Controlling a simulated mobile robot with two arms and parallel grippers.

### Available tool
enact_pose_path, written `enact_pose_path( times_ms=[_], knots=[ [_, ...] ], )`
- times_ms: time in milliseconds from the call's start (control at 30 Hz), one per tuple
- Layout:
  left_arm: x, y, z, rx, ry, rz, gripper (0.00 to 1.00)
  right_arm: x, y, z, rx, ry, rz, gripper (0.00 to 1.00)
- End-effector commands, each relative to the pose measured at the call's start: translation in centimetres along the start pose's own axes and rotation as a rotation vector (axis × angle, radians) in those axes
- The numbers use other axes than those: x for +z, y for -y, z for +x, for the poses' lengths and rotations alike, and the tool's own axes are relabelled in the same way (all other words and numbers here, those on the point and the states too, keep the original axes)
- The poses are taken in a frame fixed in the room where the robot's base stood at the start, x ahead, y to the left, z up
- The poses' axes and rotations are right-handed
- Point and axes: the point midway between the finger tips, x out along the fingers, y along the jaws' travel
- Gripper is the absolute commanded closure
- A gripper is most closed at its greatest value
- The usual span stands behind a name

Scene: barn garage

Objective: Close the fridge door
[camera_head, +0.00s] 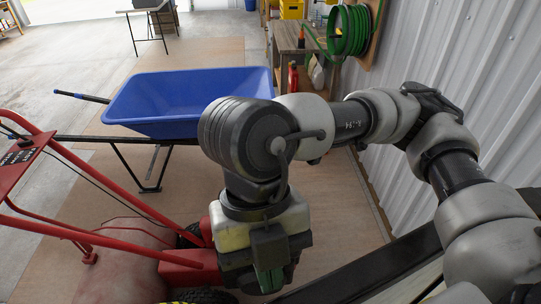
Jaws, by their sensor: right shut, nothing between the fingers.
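No fridge or fridge door can be made out for sure in the head view. My right arm comes in from the right and bends across the middle of the picture. My right gripper (268,277) hangs at its end, pointing down near the bottom centre. It is shut and holds nothing. A long dark bar (365,266) with a pale surface beside it runs behind the arm at the lower right; I cannot tell what it belongs to. My left gripper is out of view.
A red machine (135,262) with tube handles stands at the lower left, close to my right gripper. A blue wheelbarrow (180,98) stands beyond it. A corrugated wall (435,75) with a green hose reel (352,31) is on the right. Floor at the upper left is open.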

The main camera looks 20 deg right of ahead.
Motion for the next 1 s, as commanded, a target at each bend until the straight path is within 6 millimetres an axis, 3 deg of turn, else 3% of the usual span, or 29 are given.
enact_pose_path(
  times_ms=[400, 1000],
  knots=[
    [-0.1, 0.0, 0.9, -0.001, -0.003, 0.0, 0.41, -2.4, 0.2, 0.9, -0.063, 0.0, -0.159, 1.0],
    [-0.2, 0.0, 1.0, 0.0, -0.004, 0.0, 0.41, -2.6, 0.2, 0.8, -0.067, 0.001, -0.171, 1.0]
  ],
)
